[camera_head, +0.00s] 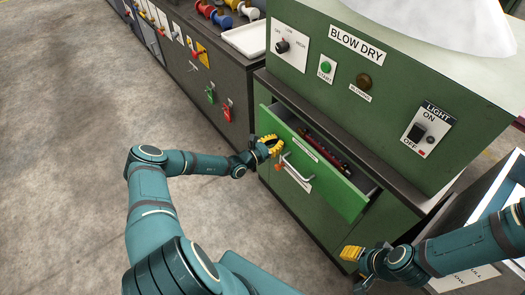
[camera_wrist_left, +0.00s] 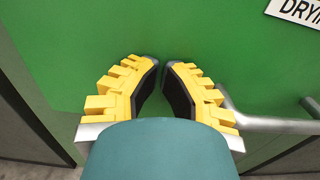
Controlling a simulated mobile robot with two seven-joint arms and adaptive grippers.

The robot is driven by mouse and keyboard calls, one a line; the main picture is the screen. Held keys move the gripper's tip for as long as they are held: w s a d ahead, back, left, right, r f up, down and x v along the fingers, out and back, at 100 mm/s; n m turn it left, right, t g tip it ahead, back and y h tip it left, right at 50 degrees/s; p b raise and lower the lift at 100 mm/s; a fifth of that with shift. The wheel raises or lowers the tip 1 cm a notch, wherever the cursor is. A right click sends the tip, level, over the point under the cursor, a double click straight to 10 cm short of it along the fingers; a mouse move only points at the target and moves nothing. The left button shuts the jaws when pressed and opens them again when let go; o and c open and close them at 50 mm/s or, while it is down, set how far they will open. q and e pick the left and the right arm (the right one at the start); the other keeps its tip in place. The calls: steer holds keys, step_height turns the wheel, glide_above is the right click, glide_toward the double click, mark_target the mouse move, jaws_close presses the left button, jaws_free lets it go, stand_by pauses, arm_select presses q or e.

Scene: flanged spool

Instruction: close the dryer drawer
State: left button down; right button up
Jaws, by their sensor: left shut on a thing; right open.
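The green dryer drawer (camera_head: 345,192) stands partly pulled out of the green dryer cabinet (camera_head: 400,125). A dark red object (camera_head: 326,150) lies inside it. A metal bar handle (camera_head: 296,174) is on the drawer front; it also shows at the right in the left wrist view (camera_wrist_left: 275,124). My left gripper (camera_head: 274,143) is at the left part of the drawer front, beside the handle. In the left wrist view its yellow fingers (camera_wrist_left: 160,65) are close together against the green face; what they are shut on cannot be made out. My right gripper (camera_head: 350,255) is open, low before the cabinet's right side.
A dark bench (camera_head: 245,75) with a white tray (camera_head: 247,38) and coloured dumbbell-like spools (camera_head: 212,14) stands to the left. Red and green hooks (camera_head: 227,112) stick out of its front. A grey bin-like unit (camera_head: 490,200) is at the right. The floor at left is clear.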

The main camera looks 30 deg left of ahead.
arm_select(q)
steer(key=x, duration=0.5)
steer(key=shift+w+d+b, duration=0.1)
steer(key=shift+w+b, duration=0.05)
steer(key=shift+b, duration=0.25)
steer(key=shift+w+r, duration=0.1)
arm_select(e)
steer(key=shift+f, duration=0.5)
